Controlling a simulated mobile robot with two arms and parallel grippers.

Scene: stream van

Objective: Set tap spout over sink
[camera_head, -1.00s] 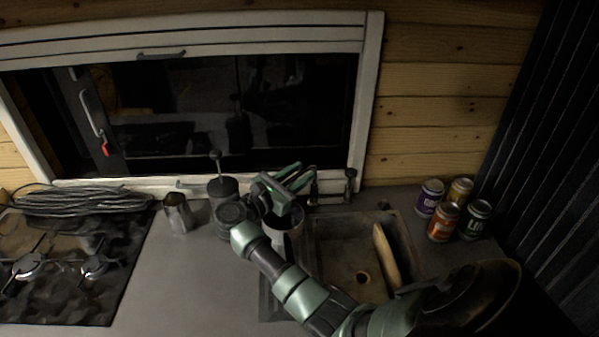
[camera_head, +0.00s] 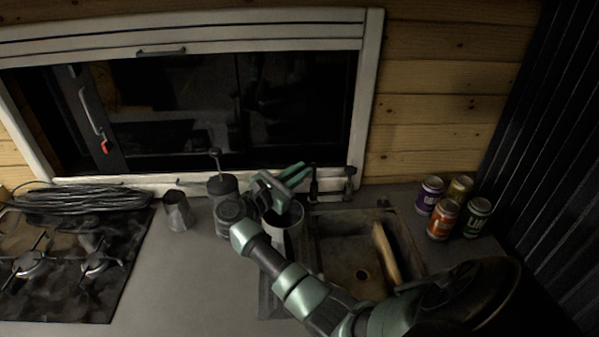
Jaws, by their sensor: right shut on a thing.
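The sink (camera_head: 335,250) is a grey-brown basin set in the worktop, right of the middle. The dark tap (camera_head: 350,184) stands behind its back edge, with a thinner dark upright (camera_head: 313,184) to its left. My right gripper (camera_head: 303,173) reaches over from the lower right, its green fingers close together beside that upright, left of the sink's back corner. It is shut on what seems to be the tap spout; the contact is too dark and small to see clearly. My left gripper is not in view.
A pale mug (camera_head: 287,217) stands under my right gripper. Dark canisters (camera_head: 222,187) and a metal jug (camera_head: 177,212) stand to the left. A long wooden thing (camera_head: 386,255) leans in the sink. Several cans (camera_head: 443,219) stand to the right. A hob (camera_head: 70,270) and coiled cable (camera_head: 80,200) are at far left.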

